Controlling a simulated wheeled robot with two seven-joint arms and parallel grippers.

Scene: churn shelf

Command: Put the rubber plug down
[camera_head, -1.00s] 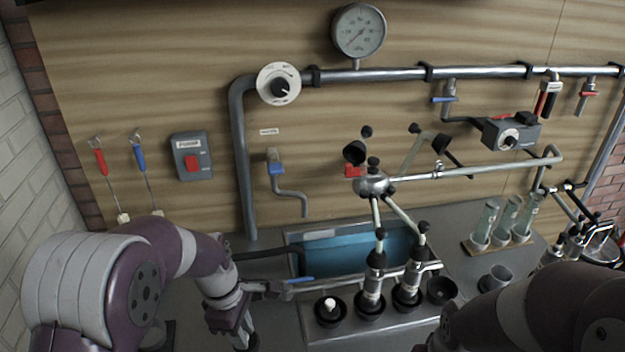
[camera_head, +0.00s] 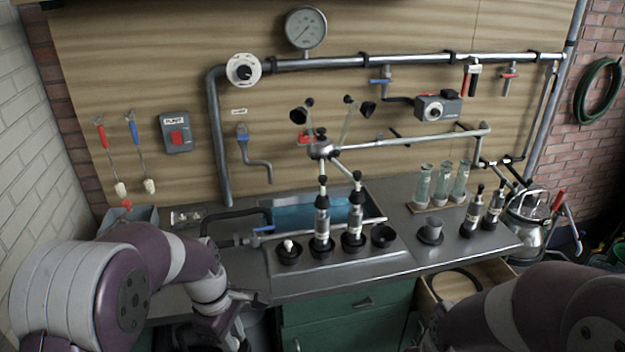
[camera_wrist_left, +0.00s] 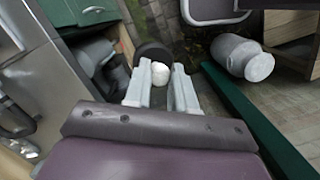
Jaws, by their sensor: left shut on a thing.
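My left gripper (camera_head: 236,332) hangs low in front of the counter at the left in the head view. In the left wrist view its two grey fingers (camera_wrist_left: 160,84) are closed on a pale rounded piece, which I take as the rubber plug (camera_wrist_left: 160,74). A dark round disc (camera_wrist_left: 152,53) shows just beyond the fingertips. I cannot tell whether it is part of the plug. In the head view the held thing is hidden or too small to make out. My right gripper (camera_head: 430,336) shows only partly at the bottom edge, and its fingers are unclear.
A blue basin (camera_head: 310,214) lies behind the rack. Below are green cabinets (camera_head: 350,312) and an open drawer (camera_head: 455,284). The counter's front strip is clear.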

